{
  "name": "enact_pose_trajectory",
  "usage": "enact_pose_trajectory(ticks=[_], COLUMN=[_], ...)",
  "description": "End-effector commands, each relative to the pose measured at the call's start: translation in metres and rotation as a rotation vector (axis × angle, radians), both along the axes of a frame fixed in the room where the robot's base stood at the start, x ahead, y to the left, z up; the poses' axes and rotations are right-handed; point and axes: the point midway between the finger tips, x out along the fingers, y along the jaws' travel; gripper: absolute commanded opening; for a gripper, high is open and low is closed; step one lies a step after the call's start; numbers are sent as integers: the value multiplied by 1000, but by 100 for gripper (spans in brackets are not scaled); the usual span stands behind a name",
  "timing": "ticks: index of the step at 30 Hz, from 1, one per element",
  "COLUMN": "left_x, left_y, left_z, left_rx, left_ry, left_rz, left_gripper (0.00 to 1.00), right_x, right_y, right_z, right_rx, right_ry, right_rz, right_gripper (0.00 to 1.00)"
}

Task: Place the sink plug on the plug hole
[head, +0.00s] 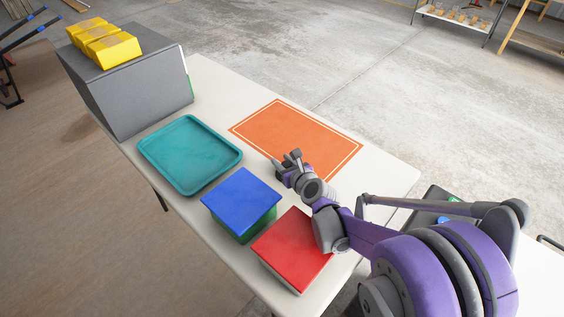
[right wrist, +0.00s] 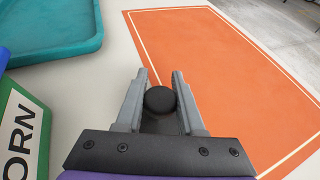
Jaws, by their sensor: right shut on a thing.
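A round black knob-like thing, likely the sink plug (right wrist: 160,99), sits between the fingers of my right gripper (right wrist: 160,76) in the right wrist view. The right gripper is shut on it. In the head view, the right gripper (head: 284,164) is over the near left edge of the orange mat; the plug is too small or hidden to make out there. I cannot make out a plug hole in either view. My left gripper is not in view.
The orange mat (head: 300,135) lies on a white table (head: 212,82). A teal tray (head: 190,152), a blue-topped green box (head: 241,199) and a red-topped box (head: 293,247) stand along the left side. A grey case (head: 135,90) bears yellow blocks (head: 104,44) at the far end.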

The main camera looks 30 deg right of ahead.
Motion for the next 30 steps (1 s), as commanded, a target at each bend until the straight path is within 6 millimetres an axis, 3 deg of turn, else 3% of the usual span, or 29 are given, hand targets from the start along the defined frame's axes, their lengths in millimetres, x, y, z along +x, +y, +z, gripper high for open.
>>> enact_pose_trajectory(ticks=[8,9,13,24,30], left_x=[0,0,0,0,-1], left_y=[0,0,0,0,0], left_z=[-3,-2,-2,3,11], left_rx=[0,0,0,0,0], left_ry=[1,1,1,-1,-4], left_rz=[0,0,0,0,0], left_gripper=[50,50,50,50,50], right_x=[0,0,0,-1,-33], right_y=[0,0,0,0,2], right_z=[-3,-2,-1,4,17], right_rx=[0,1,0,0,0], right_ry=[0,0,0,0,0], right_rz=[0,0,0,0,-1], right_gripper=[0,44,67,67,67])
